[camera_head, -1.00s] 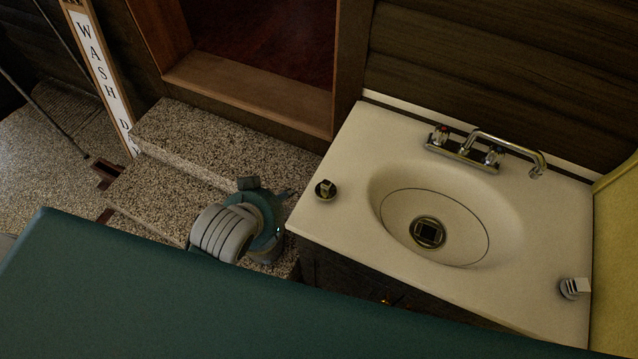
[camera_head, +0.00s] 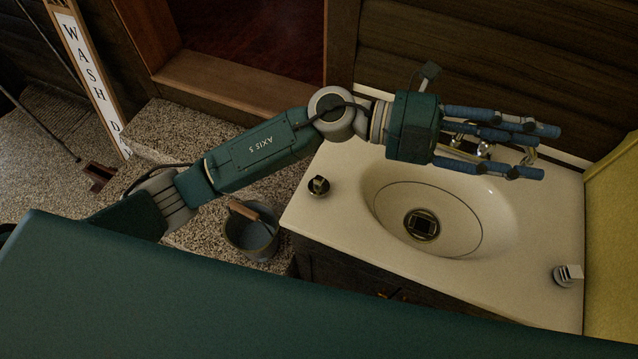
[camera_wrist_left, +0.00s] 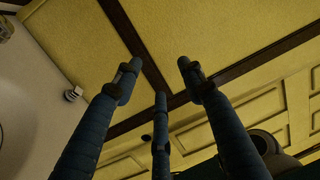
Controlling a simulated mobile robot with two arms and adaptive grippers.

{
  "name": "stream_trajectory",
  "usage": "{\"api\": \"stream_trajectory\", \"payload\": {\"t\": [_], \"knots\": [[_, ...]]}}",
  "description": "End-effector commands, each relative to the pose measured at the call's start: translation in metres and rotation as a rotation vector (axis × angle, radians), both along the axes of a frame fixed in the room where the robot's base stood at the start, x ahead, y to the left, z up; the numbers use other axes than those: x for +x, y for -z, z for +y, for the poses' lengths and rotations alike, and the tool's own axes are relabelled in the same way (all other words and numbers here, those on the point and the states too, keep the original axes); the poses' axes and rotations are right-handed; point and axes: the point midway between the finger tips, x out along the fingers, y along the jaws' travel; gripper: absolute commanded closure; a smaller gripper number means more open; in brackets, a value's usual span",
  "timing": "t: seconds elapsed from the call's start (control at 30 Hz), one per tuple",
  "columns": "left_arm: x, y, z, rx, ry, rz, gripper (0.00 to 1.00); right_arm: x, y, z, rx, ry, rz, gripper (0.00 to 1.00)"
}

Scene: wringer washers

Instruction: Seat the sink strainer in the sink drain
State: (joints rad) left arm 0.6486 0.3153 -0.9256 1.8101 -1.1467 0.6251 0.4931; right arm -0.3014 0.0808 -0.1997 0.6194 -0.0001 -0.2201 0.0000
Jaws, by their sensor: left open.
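The white sink (camera_head: 470,225) has an oval basin with a dark round drain (camera_head: 421,226) at its bottom. A small dark round piece with a pale block-like knob (camera_head: 318,187) sits on the left counter rim. A small silver piece with a pale square top (camera_head: 567,275) sits on the right rim and also shows in the left wrist view (camera_wrist_left: 73,94). I cannot tell for sure which one is the strainer. My left gripper (camera_head: 550,152) is open and empty above the back of the basin, in front of the faucet. Its blue fingers (camera_wrist_left: 158,75) are spread. My right gripper is out of view.
The chrome faucet (camera_head: 484,150) is partly hidden behind my left fingers. A yellow panel (camera_head: 612,240) stands at the sink's right. A grey bucket with a wooden handle (camera_head: 250,235) stands left of the sink near stone steps (camera_head: 180,130).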

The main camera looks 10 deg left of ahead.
Motion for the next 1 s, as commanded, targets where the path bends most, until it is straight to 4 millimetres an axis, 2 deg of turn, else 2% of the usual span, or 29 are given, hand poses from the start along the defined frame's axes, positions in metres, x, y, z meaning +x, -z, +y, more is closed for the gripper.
{"api": "stream_trajectory", "payload": {"t": [0.03, 0.07, 0.1, 0.17, 0.23, 0.33, 0.4, 0.5, 0.6, 0.7, 0.77, 1.0], "knots": [[-0.007, 0.028, 0.000, 0.132, 0.074, -0.070, 0.59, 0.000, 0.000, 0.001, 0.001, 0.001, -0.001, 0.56], [-0.012, 0.047, 0.002, 0.213, 0.118, -0.104, 0.59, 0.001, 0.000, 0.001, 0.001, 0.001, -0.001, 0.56], [-0.015, 0.073, 0.010, 0.325, 0.172, -0.146, 0.59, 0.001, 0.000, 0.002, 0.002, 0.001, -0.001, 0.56], [-0.012, 0.112, 0.030, 0.505, 0.241, -0.197, 0.59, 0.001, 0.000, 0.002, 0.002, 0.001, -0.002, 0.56], [-0.001, 0.152, 0.066, 0.727, 0.302, -0.243, 0.59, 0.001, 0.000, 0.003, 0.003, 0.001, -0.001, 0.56], [0.028, 0.192, 0.134, 1.046, 0.349, -0.274, 0.59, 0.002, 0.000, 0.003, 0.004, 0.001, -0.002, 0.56], [0.049, 0.205, 0.184, 1.245, 0.356, -0.274, 0.59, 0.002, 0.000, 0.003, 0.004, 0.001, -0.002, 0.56], [0.074, 0.207, 0.243, 1.469, 0.345, -0.254, 0.59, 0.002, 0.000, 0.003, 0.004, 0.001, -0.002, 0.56], [0.087, 0.202, 0.281, 1.603, 0.330, -0.231, 0.59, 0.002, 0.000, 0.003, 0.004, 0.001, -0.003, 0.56], [0.092, 0.201, 0.297, 1.662, 0.324, -0.217, 0.59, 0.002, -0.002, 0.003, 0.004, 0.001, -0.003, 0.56], [0.092, 0.206, 0.301, 1.674, 0.323, -0.214, 0.59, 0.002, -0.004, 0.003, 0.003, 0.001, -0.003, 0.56], [0.086, 0.241, 0.302, 1.671, 0.324, -0.213, 0.59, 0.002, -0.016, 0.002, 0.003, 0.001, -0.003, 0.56]]}}
